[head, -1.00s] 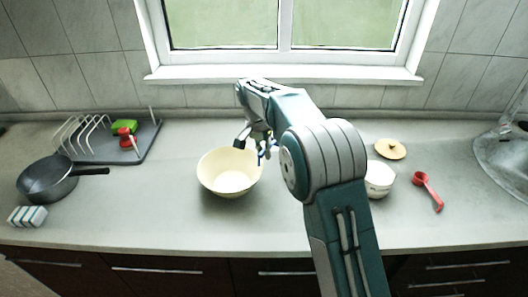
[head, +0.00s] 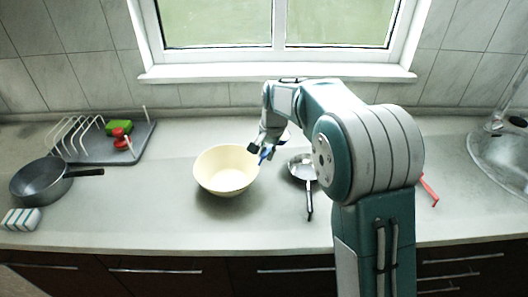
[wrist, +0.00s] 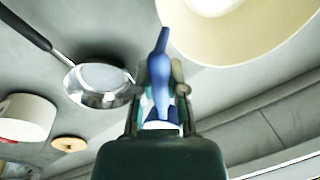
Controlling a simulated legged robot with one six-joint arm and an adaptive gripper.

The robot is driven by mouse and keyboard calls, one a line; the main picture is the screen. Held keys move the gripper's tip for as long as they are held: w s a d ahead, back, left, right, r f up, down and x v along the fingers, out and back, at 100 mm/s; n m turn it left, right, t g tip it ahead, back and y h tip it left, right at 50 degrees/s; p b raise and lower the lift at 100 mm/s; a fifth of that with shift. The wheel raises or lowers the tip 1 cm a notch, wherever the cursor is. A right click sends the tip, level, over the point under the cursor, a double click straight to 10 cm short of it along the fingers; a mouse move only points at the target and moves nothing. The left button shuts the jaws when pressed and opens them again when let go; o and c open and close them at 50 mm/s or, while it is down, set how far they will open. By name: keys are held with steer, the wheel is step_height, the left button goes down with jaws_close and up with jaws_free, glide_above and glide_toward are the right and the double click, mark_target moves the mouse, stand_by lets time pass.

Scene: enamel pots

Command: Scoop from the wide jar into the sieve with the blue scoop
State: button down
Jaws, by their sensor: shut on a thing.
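My gripper (head: 262,147) is shut on the blue scoop (wrist: 160,75), just right of the cream bowl. The scoop also shows in the head view (head: 265,155), close to the bowl's right rim. I cannot tell whether it holds anything. The sieve (head: 301,168), a metal bowl with a dark handle, lies on the counter right of the gripper. In the wrist view the sieve (wrist: 97,84) is left of the scoop. The white wide jar (wrist: 25,117) stands at the left of the wrist view; my arm hides it in the head view.
The cream bowl (head: 227,172) stands mid-counter. A round wooden lid (wrist: 69,144) lies near the jar. A red spoon (head: 429,190) lies right of my arm. A dark pan (head: 42,183), dish rack (head: 100,140) and striped block (head: 20,219) are left. The sink (head: 495,160) is far right.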

steer(key=shift+s+d+f, duration=0.15)
steer(key=shift+s+d, duration=0.05)
steer(key=d+f+t+y, duration=0.1)
steer(key=s+d+f+y, duration=0.1)
steer(key=d+f+y, duration=0.1)
steer(key=shift+s+f+t, duration=0.2)
steer(key=shift+t, duration=0.2)
steer(key=s+d+t+y, duration=0.1)
steer(key=t+y, duration=0.1)
steer(key=y, duration=0.2)
steer(key=s+d+r+t+y, duration=0.1)
steer(key=d+t+y, duration=0.1)
steer(key=y, duration=0.3)
steer(key=d+t+y, duration=0.1)
steer(key=t+y, duration=0.2)
steer(key=y, duration=0.1)
steer(key=shift+s+d+r+t+y, duration=0.15)
steer(key=shift+s+d+t+y, duration=0.25)
stand_by(1.0)
